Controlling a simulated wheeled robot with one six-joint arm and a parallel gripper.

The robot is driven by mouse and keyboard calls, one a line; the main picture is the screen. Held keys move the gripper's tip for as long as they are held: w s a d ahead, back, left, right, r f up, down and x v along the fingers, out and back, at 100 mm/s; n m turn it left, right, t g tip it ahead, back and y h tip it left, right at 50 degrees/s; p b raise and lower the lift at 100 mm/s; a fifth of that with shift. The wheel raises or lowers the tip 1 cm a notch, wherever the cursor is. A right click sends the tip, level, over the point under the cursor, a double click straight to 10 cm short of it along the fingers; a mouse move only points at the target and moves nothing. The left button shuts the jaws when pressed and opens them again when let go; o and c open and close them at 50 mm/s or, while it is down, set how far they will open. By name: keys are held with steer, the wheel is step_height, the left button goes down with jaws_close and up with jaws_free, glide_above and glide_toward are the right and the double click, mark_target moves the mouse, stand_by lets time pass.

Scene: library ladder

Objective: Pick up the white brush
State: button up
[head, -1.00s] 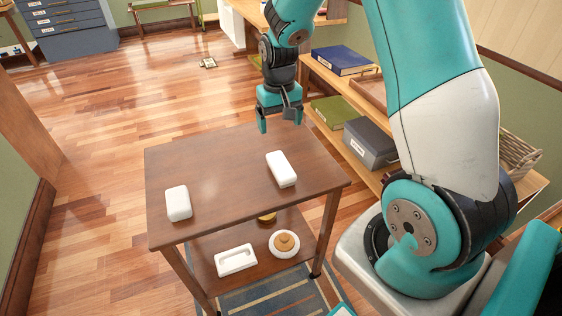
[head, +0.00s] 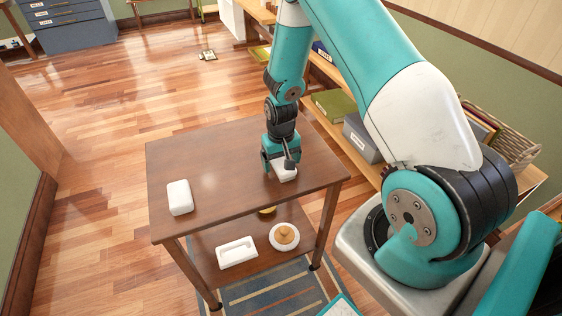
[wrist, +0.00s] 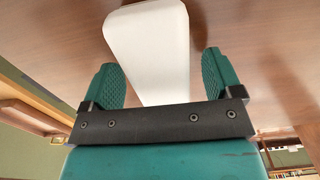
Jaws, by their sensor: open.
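Two white rounded blocks lie on the brown table top, and neither shows bristles, so I cannot tell by looks which is the white brush. One white block (head: 284,173) is at the right, partly hidden by my gripper (head: 279,167). The other white block (head: 179,197) lies apart at the left. My gripper is open and points down at the right block. In the wrist view the right block (wrist: 150,50) lies between the two green fingers of my gripper (wrist: 163,75), with a gap on each side. Its near end is hidden behind the gripper's dark bar.
The table (head: 225,205) is bare between the blocks. Its lower shelf holds a white tray (head: 237,252) and a white round dish with a tan knob (head: 284,237).

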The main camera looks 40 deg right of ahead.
steer(key=shift+f, duration=0.1)
steer(key=shift+c, duration=0.4)
steer(key=c, duration=1)
steer(key=shift+o, duration=0.2)
step_height(320, 180, up, 20)
